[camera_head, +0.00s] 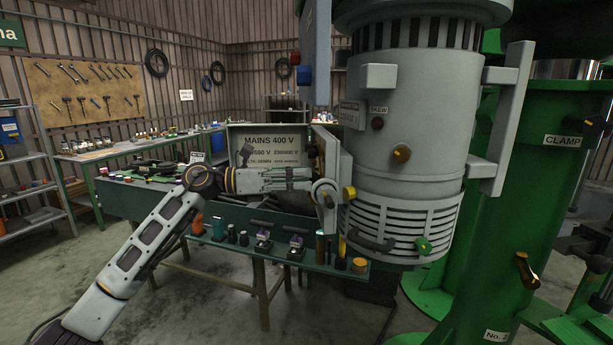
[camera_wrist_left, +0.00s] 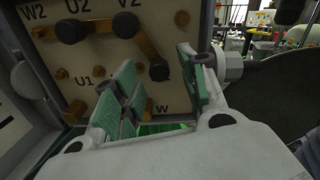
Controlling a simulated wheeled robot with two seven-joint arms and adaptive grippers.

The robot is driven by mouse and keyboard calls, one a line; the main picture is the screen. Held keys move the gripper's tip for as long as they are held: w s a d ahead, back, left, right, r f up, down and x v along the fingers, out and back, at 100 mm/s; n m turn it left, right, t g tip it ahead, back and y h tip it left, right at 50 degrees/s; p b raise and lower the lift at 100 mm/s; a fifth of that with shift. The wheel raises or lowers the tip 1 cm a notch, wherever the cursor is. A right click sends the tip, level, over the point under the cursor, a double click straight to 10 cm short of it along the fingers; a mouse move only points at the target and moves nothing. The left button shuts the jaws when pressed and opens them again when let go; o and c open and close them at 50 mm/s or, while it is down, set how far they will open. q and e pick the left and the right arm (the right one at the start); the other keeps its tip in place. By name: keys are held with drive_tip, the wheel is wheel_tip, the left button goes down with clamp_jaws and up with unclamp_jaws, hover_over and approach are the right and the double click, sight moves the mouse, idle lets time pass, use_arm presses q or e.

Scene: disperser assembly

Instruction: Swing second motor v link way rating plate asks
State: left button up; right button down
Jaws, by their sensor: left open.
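The motor (camera_head: 405,130) is a large grey upright cylinder with a terminal box (camera_head: 345,165) on its left side. My left gripper (camera_head: 328,192) is at this box. In the left wrist view the terminal board (camera_wrist_left: 100,75) carries the marks W2, U2, V2, U1 and a partly hidden W. Brass links (camera_wrist_left: 150,47) with dark round knobs (camera_wrist_left: 158,70) lie on it, one slanting down right from V2. My left gripper (camera_wrist_left: 163,92) is open in front of the board, with green pads either side of the lower right part.
A sign (camera_head: 275,140) behind my left arm reads MAINS 400 V. A green bench (camera_head: 225,240) with several small parts stands below. A green column (camera_head: 540,190) marked CLAMP is at the right. Open floor (camera_head: 50,270) lies at the left.

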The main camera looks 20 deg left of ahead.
use_arm(q)
drive_tip(key=shift+x, duration=0.95)
drive_tip(key=shift+c, duration=1.3)
drive_tip(key=c, duration=0.5)
clamp_jaws()
use_arm(e)
drive_tip(key=shift+s+a, duration=0.2)
drive_tip(key=shift+s, duration=0.25)
